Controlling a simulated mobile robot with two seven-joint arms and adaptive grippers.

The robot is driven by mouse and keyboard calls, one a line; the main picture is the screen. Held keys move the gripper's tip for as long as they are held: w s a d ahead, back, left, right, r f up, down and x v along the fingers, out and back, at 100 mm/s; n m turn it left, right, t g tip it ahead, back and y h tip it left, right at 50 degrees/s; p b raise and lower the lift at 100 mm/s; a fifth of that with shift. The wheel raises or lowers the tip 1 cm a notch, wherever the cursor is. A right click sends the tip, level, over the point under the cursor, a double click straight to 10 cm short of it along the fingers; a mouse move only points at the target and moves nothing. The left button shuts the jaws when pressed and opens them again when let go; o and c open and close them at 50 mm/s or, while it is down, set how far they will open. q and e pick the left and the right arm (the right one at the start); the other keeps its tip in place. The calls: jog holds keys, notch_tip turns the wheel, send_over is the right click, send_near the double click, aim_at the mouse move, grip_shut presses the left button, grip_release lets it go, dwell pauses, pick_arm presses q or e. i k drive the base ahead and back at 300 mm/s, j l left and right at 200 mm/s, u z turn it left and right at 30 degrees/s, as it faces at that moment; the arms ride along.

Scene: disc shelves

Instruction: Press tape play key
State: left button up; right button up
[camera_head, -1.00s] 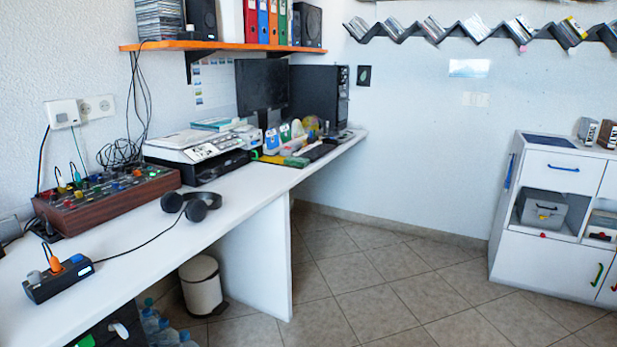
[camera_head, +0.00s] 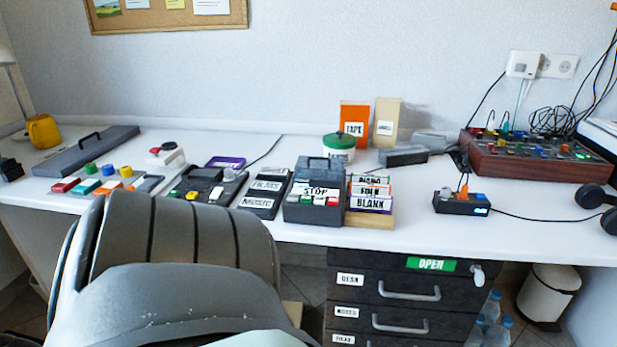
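A dark grey cassette-recorder-like box (camera_head: 321,171) with a handle on top stands near the front edge of the desk, right of the middle. It has a white STOP label (camera_head: 313,191) and a row of small coloured keys (camera_head: 313,201) below it, including green, white and red ones. The key markings are too small to read, so I cannot tell which is play. A lower dark device (camera_head: 206,184) with coloured keys lies further left. Neither of my grippers is in view.
A grey chair-like back (camera_head: 185,245) stands before the desk and hides part of its front edge. Labelled boxes (camera_head: 371,190) stand right of the recorder, and a black labelled case (camera_head: 264,192) left. Drawers (camera_head: 400,292) are below.

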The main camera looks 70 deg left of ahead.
aim_at(306, 199)
jog(key=k+u, duration=0.15)
jog(key=u, duration=1.8)
